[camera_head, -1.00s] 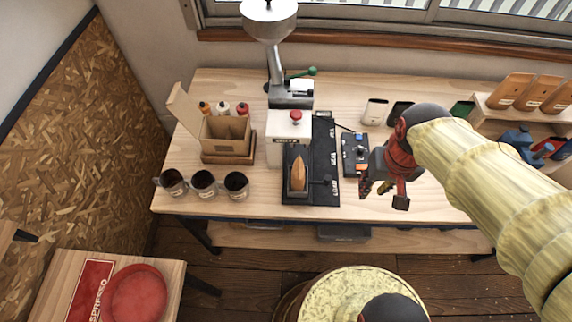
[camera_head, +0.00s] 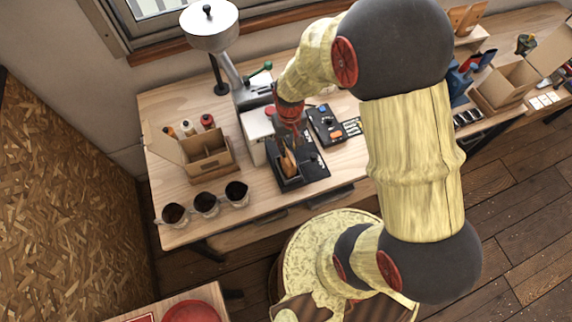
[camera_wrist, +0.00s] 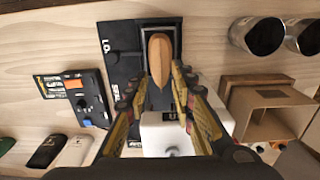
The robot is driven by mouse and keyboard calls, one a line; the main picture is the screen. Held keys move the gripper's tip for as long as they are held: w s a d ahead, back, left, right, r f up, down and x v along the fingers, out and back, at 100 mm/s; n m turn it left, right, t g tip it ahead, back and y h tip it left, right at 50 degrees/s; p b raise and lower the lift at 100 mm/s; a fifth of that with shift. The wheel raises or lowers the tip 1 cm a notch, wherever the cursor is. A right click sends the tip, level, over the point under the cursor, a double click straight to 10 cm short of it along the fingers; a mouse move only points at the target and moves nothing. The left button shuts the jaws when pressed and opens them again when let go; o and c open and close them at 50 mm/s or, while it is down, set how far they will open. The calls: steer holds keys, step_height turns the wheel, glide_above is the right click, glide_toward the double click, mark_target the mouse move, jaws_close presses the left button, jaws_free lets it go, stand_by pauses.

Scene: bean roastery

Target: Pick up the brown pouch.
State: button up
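The brown pouch (camera_head: 288,163) stands in a small black holder on the black station mat at the middle of the workbench. In the wrist view the pouch (camera_wrist: 160,57) shows as a narrow brown shape, upper middle. My gripper (camera_head: 292,132) is just above and at the pouch, pointing down. In the wrist view its two fingers (camera_wrist: 162,84) are apart, one on each side of the pouch's near end. I cannot tell whether they touch it. The pouch's lower part is hidden by the holder.
A white box (camera_wrist: 165,134) stands close beside the pouch. A cardboard box (camera_head: 207,153) with bottles behind it and several dark cups (camera_head: 205,203) stand to the left. A control box (camera_head: 325,125) lies to the right, and a tall grinder (camera_head: 210,28) stands behind.

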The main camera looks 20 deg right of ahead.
mark_target(289, 154)
steer(key=shift+f+p, duration=0.3)
steer(key=shift+f, duration=2.4)
steer(key=shift+f, duration=0.25)
steer(key=shift+c, duration=1.2)
steer(key=c, duration=0.4)
jaws_close()
